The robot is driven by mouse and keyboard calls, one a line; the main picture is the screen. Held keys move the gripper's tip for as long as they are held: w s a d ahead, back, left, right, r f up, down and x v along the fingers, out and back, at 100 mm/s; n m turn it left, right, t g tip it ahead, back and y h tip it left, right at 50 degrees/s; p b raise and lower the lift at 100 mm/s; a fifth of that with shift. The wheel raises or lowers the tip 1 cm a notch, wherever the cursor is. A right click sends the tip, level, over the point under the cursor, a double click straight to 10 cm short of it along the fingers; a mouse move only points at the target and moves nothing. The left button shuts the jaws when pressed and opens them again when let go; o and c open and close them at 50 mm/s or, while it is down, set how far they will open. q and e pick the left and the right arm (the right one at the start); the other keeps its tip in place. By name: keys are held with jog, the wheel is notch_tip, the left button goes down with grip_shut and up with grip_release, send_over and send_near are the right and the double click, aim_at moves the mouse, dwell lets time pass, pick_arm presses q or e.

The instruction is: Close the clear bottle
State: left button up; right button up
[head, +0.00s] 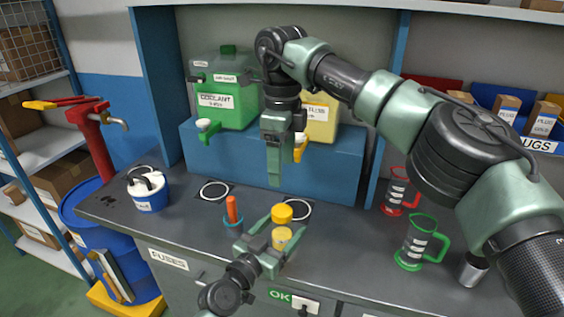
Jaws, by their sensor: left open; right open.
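The clear bottle (282,238) looks like a small container with yellowish contents, standing at the counter's front. A round yellow cap (281,213) shows just above and behind its mouth; I cannot tell whether it touches the bottle. My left gripper (276,236) is open at the bottle, with its fingers around it; contact is unclear. My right gripper (274,180) is open and empty, pointing down above the counter behind the cap. It is seen nearly edge-on.
A blue cup with a red stick (232,212) stands left of the bottle. A blue-white canister (146,190) is farther left. Green (418,242) and red (398,192) jugs and a metal cup (473,268) stand right. A green coolant container (224,98) sits on the blue shelf behind.

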aim_at(276, 236)
pick_arm(q)
jog(key=b+v, duration=0.1)
jog(key=v, duration=0.5)
jog(key=shift+s+a+f, duration=0.1)
jog(key=shift+s+a, duration=0.1)
jog(key=shift+s, duration=0.15)
jog(key=shift+s+a, duration=0.3)
jog(key=shift+s, duration=0.1)
jog(key=shift+s, duration=0.1)
